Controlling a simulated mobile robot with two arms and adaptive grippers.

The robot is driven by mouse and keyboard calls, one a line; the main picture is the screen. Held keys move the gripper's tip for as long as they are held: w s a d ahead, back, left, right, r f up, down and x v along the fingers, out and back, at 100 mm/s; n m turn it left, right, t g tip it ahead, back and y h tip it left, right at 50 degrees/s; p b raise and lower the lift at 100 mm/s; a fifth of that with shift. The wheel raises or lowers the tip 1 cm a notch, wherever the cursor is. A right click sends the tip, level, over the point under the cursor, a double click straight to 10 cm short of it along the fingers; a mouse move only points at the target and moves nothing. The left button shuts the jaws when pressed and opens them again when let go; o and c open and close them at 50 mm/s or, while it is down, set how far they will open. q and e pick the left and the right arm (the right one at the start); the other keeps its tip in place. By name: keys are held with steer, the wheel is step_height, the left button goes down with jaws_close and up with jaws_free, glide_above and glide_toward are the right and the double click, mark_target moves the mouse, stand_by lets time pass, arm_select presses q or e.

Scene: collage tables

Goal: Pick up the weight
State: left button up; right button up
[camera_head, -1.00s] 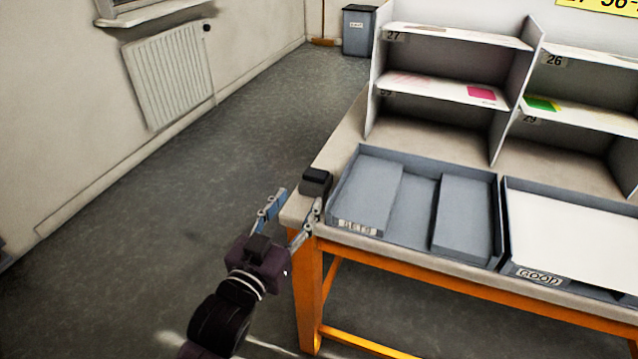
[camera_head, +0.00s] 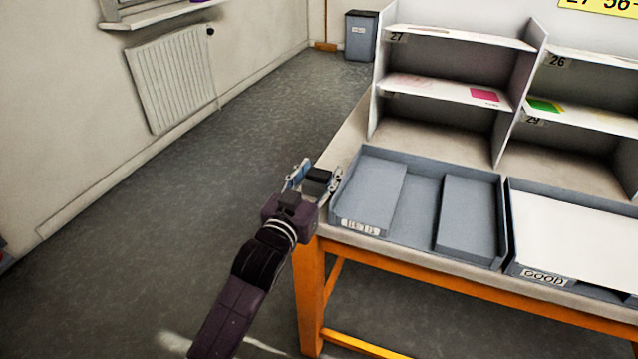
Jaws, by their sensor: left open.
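The weight (camera_head: 319,175) is a small dark block on the front left corner of the table (camera_head: 352,133), beside the left tray. My left gripper (camera_head: 316,178) reaches in from the lower left and is open. Its two fingers stand on either side of the weight, the blue-padded one to the left and the other to the right. The palm and fingers hide the lower part of the weight. I cannot tell whether a finger touches it. My right gripper is not in view.
A grey tray (camera_head: 353,226) with inner blocks stands just right of the weight. A second tray with a white sheet (camera_head: 575,235) is further right. White shelves (camera_head: 455,90) stand at the back of the table. Open floor lies to the left.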

arm_select(q)
jaws_close()
steer(key=shift+r, duration=0.15)
stand_by(0.4)
steer(key=shift+r, duration=0.1)
